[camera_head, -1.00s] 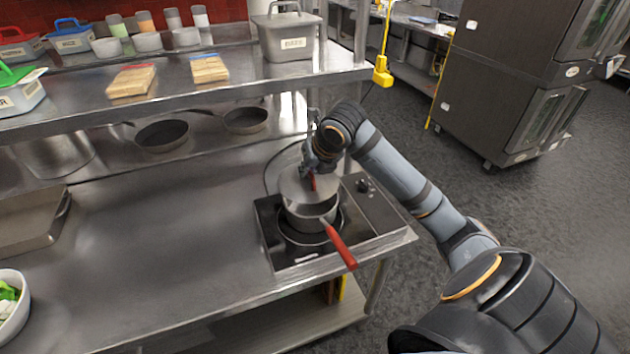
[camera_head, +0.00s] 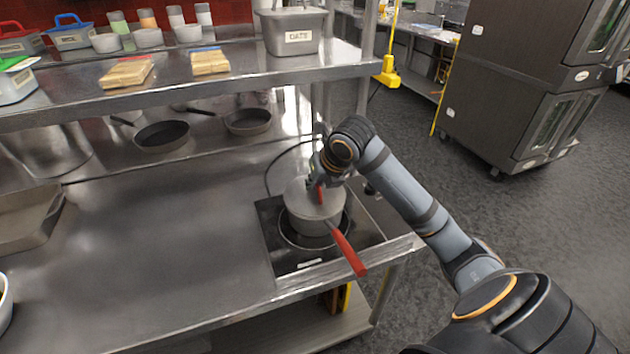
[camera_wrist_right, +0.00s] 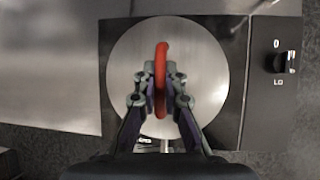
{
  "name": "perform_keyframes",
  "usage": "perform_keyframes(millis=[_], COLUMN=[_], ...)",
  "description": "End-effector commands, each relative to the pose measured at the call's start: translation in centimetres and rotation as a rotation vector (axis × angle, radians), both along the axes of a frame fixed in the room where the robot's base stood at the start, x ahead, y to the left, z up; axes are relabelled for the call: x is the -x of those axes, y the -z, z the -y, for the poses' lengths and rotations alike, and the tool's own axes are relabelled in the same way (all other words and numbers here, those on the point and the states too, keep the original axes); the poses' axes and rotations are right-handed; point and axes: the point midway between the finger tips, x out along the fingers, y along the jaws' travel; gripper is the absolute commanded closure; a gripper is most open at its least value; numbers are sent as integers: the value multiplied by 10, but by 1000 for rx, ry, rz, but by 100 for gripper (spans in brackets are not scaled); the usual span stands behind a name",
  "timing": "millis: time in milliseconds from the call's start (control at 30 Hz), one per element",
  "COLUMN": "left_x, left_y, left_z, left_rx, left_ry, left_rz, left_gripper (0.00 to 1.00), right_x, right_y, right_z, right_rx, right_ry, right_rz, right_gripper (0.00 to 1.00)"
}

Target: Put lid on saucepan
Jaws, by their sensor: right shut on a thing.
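The saucepan (camera_head: 313,222) stands on the cooktop (camera_head: 283,262), its red handle (camera_head: 348,249) pointing toward the front right. The round grey lid (camera_head: 298,196) covers the pan's top in the head view. The lid (camera_wrist_right: 133,55) also fills the middle of the right wrist view and hides the pan below it. My right gripper (camera_head: 319,184) is shut on the lid's red handle (camera_wrist_right: 162,62), and its fingers (camera_wrist_right: 160,82) sit on both sides of it. The lid looks level and on the rim; whether it touches all round I cannot tell. My left gripper is not in view.
A control knob (camera_wrist_right: 279,63) is beside the burner. Two dark pans (camera_head: 162,136) lie under the shelf (camera_head: 180,90) at the back. A metal tray (camera_head: 28,222) is at the left. The counter (camera_head: 170,240) between tray and cooktop is clear.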

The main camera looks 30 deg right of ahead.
Motion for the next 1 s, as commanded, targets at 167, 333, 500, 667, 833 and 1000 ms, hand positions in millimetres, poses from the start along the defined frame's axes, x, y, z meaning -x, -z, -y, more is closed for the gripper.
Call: perform_keyframes(millis=[167, 333, 500, 667, 833, 1000], left_x=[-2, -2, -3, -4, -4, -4], left_y=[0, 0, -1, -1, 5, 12], left_z=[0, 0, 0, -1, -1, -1], left_rx=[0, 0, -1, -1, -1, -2], left_ry=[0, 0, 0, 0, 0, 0], left_rz=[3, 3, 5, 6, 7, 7], left_gripper=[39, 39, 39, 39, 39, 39], right_x=[0, 0, 0, 2, 24, 45], right_y=[0, 0, -1, -19, -52, -85], right_z=[0, 0, 0, 1, 3, 2], right_rx=[0, 0, 0, 5, 11, 9], right_ry=[0, 0, 0, 0, 1, 2], right_rz=[1, 1, 1, 5, 6, 6], right_gripper=[75, 68, 68, 68, 68, 68])
